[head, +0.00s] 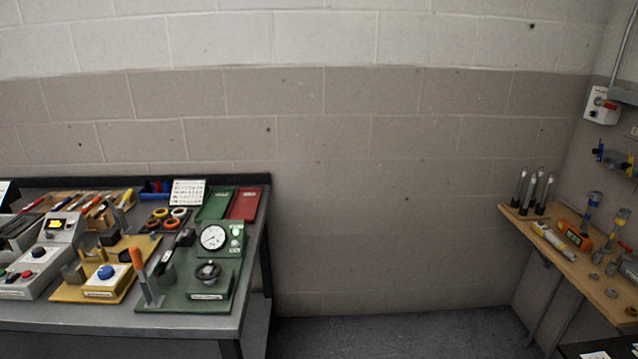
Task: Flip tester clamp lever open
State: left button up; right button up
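A green-based tester (222,290) with a round white dial gauge (213,237) stands at the right end of the grey bench on the left. Neither of my grippers shows in the head view.
Left of the tester is a yellow-based fixture (125,284) with a blue knob, then a grey control box (50,262). Green and red folders (243,204) lie behind. A wooden shelf (568,265) with tools is at the right. Open floor (400,325) lies between.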

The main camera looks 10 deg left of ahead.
aim_at(137, 261)
jog(key=u, duration=1.4)
